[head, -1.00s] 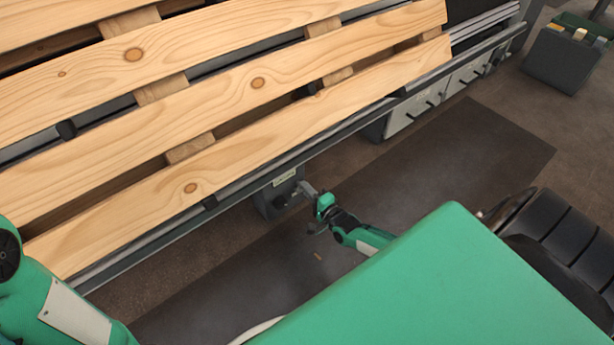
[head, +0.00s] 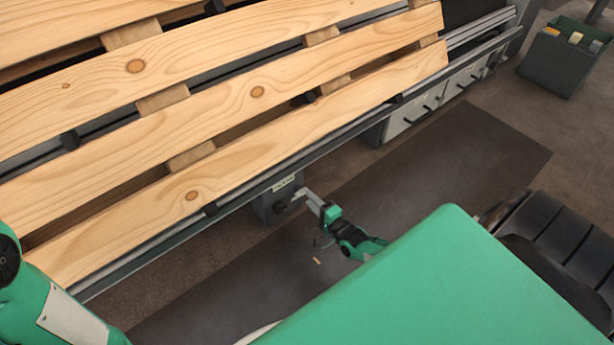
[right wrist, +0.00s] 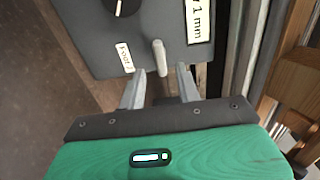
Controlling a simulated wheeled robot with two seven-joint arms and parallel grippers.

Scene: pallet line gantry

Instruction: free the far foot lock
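A dark grey lock box (head: 270,208) hangs under the near rail of the pallet line. In the right wrist view its face (right wrist: 90,35) carries a black knob (right wrist: 122,5), a small label too blurred to read surely and a larger "1 mm" label. A short pale lever (right wrist: 160,57) sticks out from it. My right gripper (head: 315,200) is at the box's right side. In the right wrist view the gripper (right wrist: 161,83) is open, with the lever's end between its fingertips and a gap on each side. My left gripper is out of view; only my left arm shows.
A wooden slatted pallet (head: 190,195) lies on the line above the box, close to my right gripper. Grey drawers (head: 425,110) stand under the rail farther right. A dark mat (head: 450,150) covers clear floor. A dark bin (head: 563,62) stands at upper right.

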